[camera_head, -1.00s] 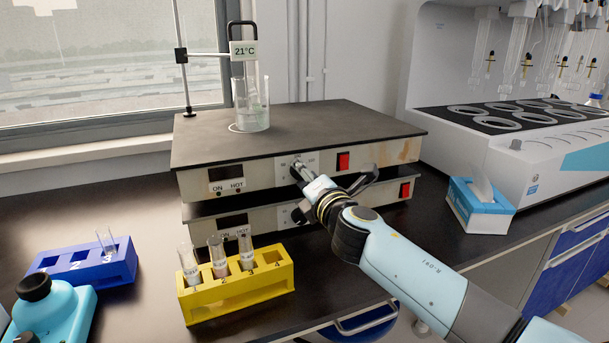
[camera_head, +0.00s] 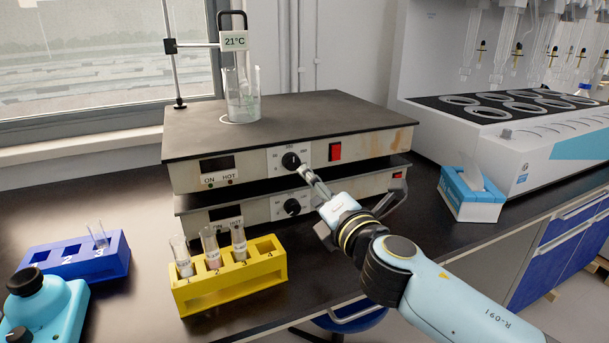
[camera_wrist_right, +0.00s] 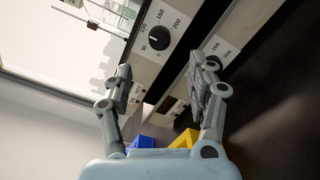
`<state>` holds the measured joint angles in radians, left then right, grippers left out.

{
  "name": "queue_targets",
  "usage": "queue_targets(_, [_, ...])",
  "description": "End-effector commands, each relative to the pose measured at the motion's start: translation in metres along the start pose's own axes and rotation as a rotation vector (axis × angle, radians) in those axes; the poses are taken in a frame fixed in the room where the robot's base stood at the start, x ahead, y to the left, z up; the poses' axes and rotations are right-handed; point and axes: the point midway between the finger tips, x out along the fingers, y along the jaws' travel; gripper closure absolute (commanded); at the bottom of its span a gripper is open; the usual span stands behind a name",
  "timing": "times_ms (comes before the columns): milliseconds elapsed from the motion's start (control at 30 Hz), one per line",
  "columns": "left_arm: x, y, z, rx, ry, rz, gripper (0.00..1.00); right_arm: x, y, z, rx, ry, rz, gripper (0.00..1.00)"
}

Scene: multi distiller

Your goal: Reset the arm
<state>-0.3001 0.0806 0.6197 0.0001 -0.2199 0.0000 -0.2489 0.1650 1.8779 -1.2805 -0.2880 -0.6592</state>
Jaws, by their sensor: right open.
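My right gripper (camera_head: 306,172) is in front of the stacked hot plates, just below and right of the upper black dial (camera_head: 291,161). In the right wrist view its two fingers (camera_wrist_right: 165,85) are spread apart with nothing between them. The upper dial also shows in that view (camera_wrist_right: 159,39), beyond the fingertips and clear of them. The upper hot plate (camera_head: 240,175) carries a glass beaker (camera_head: 242,105) with clear liquid. A hanging display (camera_head: 235,40) reads 21°C. My left gripper is not in view.
A yellow rack (camera_head: 230,288) with several tubes stands in front of the hot plates. A blue rack (camera_head: 80,260) is at the left, behind a turquoise device (camera_head: 45,310). A tissue box (camera_head: 470,195) and a large white machine (camera_head: 530,150) stand at the right.

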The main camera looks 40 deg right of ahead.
Motion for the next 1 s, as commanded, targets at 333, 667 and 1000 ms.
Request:
queue_targets(333, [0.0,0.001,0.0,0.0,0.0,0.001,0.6,-0.022,0.0,0.0,0.0,0.0,0.001,0.42])
queue_targets(667, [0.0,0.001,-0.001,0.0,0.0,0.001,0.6,-0.022,0.0,0.0,0.0,0.0,0.001,0.42])
queue_targets(1000, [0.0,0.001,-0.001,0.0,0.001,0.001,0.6,-0.049,-0.023,0.036,0.41,-0.167,-0.183,0.42])
